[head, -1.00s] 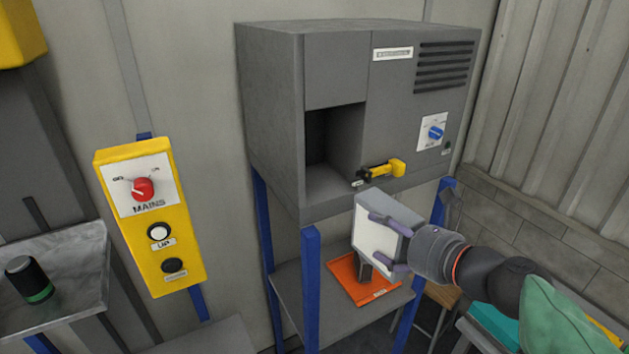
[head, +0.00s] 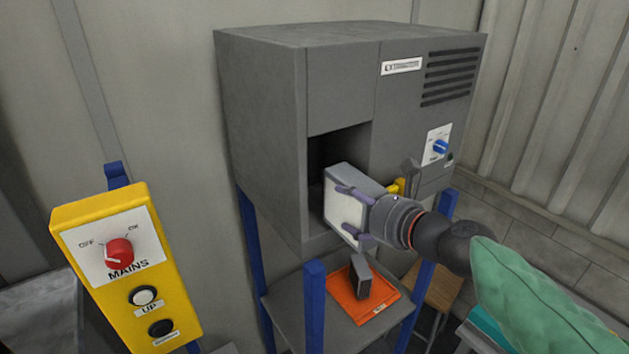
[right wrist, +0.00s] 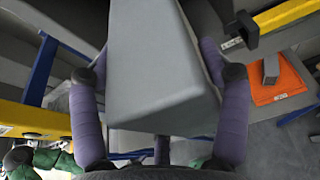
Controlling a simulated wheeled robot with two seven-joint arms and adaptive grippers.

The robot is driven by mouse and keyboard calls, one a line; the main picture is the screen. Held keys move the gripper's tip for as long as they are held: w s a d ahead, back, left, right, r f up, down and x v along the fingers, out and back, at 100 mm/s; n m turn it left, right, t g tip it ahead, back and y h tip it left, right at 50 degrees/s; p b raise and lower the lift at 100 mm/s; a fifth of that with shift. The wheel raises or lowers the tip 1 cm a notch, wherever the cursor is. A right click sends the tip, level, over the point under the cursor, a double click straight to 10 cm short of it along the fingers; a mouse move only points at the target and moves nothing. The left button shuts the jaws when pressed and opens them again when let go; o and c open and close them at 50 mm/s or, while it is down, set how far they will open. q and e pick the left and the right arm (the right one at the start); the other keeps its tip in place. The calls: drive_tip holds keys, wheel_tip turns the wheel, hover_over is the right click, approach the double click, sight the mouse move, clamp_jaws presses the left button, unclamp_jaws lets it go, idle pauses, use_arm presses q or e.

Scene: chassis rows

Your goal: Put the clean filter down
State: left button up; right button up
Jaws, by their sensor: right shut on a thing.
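The clean filter (head: 339,204), a grey block with a pale face, is held in my right gripper (head: 346,212). The purple fingers are shut on its sides. In the head view it is in front of the cabinet's square opening (head: 325,152), overlapping its lower right part; I cannot tell whether any of it is inside. In the right wrist view the filter (right wrist: 158,70) fills the middle between the fingers (right wrist: 160,110). My left gripper does not show in the head view.
The grey cabinet (head: 262,130) stands on blue legs. Below, an orange mat (head: 343,291) on the shelf bears a dark grey block (head: 360,276). A yellow handle (head: 397,187) is partly hidden behind my gripper. A yellow control box (head: 130,270) is at left.

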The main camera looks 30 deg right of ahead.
sight(325, 181)
drive_tip(key=w, duration=0.6)
drive_tip(key=w+p, duration=0.1)
drive_tip(key=w, duration=0.2)
drive_tip(key=shift+w+a, duration=0.15)
drive_tip(key=shift+a, duration=0.2)
drive_tip(key=shift+w, duration=0.55)
drive_tip(key=x, duration=0.3)
drive_tip(key=shift+w+f, duration=0.15)
drive_tip(key=shift+w, duration=0.15)
drive_tip(key=shift+s+f, duration=0.1)
drive_tip(key=shift+f, duration=0.05)
drive_tip(key=shift+s, duration=0.2)
drive_tip(key=shift+w, duration=0.1)
